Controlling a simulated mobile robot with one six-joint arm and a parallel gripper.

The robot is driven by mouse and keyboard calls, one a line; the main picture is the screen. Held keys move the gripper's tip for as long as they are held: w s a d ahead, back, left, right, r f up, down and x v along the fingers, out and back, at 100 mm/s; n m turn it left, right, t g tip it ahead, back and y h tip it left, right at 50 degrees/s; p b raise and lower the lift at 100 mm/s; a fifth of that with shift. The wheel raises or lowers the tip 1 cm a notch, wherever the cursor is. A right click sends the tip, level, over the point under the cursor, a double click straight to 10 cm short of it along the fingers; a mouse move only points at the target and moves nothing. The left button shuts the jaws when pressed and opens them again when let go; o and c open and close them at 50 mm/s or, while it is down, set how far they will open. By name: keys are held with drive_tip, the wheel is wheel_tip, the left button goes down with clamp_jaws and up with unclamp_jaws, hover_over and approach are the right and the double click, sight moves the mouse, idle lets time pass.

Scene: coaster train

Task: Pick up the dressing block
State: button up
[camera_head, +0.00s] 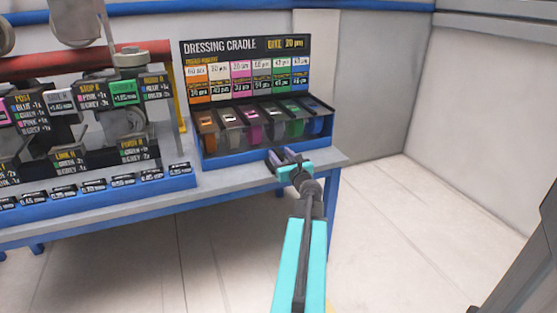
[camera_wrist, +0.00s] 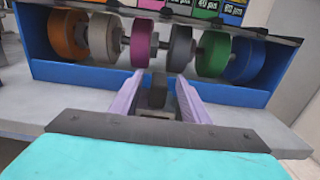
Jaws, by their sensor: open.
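My gripper (camera_wrist: 158,88) is open, with two lilac fingers pointing at the front of the dressing cradle. In the head view my gripper (camera_head: 280,156) is at the cradle's front right, by the bench edge. A small dark grey block (camera_wrist: 157,92), which looks like the dressing block, shows between the fingers in the wrist view. I cannot tell whether either finger touches it. In the head view I cannot make the block out apart from my gripper. The blue dressing cradle (camera_wrist: 100,78) holds a row of wheels behind it, orange, grey, magenta, dark grey, green and blue.
The cradle stands on a grey bench (camera_head: 225,180) with blue legs. A sign board (camera_head: 245,70) with coloured labels rises behind the wheels. To the left is a blue rack (camera_head: 110,190) with labelled slots and hanging signs. Open floor (camera_head: 400,230) lies to the right of the bench.

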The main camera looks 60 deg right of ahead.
sight(276, 149)
drive_tip(key=shift+w+d, duration=0.3)
drive_tip(key=shift+w, duration=0.05)
drive_tip(key=shift+b+x, duration=0.35)
drive_tip(key=shift+x, duration=2.25)
drive_tip(key=shift+a, duration=0.1)
clamp_jaws()
